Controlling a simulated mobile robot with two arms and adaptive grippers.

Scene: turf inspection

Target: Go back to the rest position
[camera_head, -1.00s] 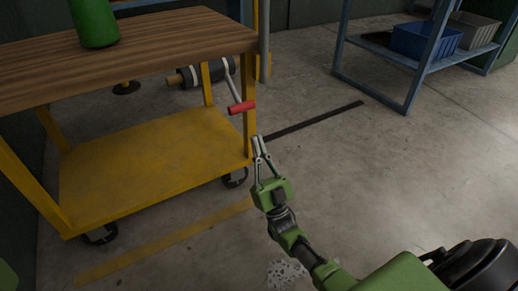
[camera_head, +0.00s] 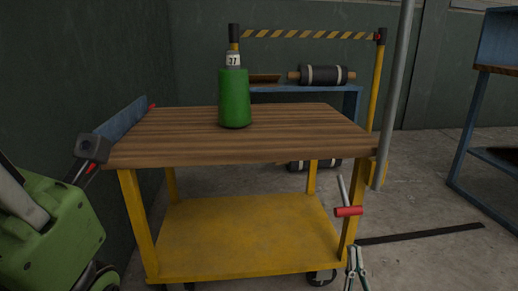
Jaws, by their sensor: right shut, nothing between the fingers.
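My right gripper (camera_head: 356,262) shows at the bottom edge in the head view, low in front of the cart's right front leg. Its fingers are shut with nothing between them, and the rest of that arm is out of the picture. A crank with a red handle (camera_head: 349,211) is at the cart's right side, above the gripper and apart from it. My left gripper is not in view.
A yellow cart with a wooden top (camera_head: 290,145) stands in the middle on wheels. A green container (camera_head: 234,100) stands on it. Behind are a blue bench (camera_head: 350,92) with a roller (camera_head: 322,75) and a striped barrier (camera_head: 310,35). Floor at the right is mostly clear.

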